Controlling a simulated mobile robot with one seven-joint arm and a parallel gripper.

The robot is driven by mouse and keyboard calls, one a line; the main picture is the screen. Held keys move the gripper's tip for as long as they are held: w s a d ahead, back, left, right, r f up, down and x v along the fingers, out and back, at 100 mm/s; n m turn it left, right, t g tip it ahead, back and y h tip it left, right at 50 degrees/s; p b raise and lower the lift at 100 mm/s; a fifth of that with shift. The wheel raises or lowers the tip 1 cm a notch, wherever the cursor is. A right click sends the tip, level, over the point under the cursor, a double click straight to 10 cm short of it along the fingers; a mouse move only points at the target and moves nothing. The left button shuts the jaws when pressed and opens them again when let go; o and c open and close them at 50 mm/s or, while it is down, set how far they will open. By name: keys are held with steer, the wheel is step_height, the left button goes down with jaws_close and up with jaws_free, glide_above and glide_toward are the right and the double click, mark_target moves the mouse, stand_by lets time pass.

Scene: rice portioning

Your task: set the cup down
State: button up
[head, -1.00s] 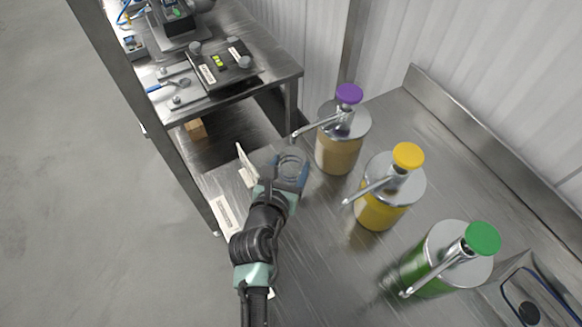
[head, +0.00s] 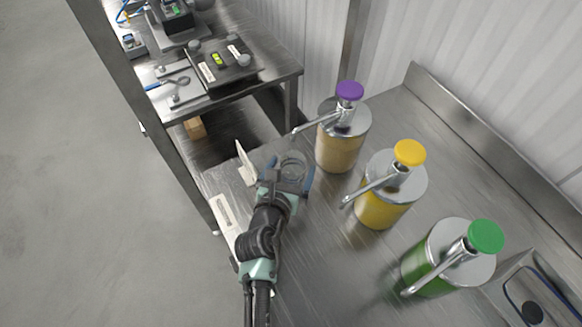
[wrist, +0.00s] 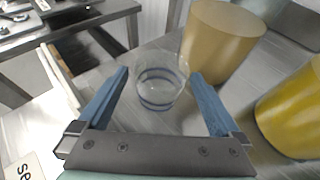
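A clear cup (head: 291,164) with blue bands stands upright on the steel counter (head: 325,260), just below and left of the spout of the purple-topped dispenser (head: 342,140). The cup also shows in the wrist view (wrist: 160,82), where it looks empty. My gripper (head: 291,178) is open around the cup. In the wrist view its two blue fingers (wrist: 157,98) lie to the left and right of the cup, with a visible gap on each side.
A yellow-topped dispenser (head: 388,195) and a green-topped dispenser (head: 445,262) stand to the right. A small white upright plate (head: 245,163) is close left of the cup. A scale (head: 530,300) sits at the lower right. A shelf bench (head: 285,78) stands behind.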

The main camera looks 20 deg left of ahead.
steer(key=shift+r, duration=0.2)
steer(key=v, duration=1.2)
steer(key=w+d+r+m+t, duration=0.25)
steer(key=r+m, duration=0.55)
steer(key=r, duration=0.4)
steer(key=w+d+r+m+t, duration=0.2)
steer(key=w+r+m, duration=0.2)
steer(key=r+m, duration=0.5)
steer(key=w+d+r+m+t, duration=0.2)
steer(key=w+r+m+t, duration=0.3)
steer(key=r, duration=0.9)
steer(key=s+d+r+m+t, duration=0.1)
steer(key=s+r+m, duration=0.3)
steer(key=r, duration=0.4)
steer(key=s+d+r+m+t+h, duration=0.1)
steer(key=s+d+r+m+t, duration=0.1)
steer(key=r+m, duration=0.4)
steer(key=s+d+r+m+t, duration=0.1)
steer(key=s+d+r+m, duration=0.3)
steer(key=r, duration=0.5)
steer(key=shift+s+d+r+m+h, duration=0.3)
steer(key=shift+s+d+m, duration=0.1)
steer(key=shift+s+m, duration=0.4)
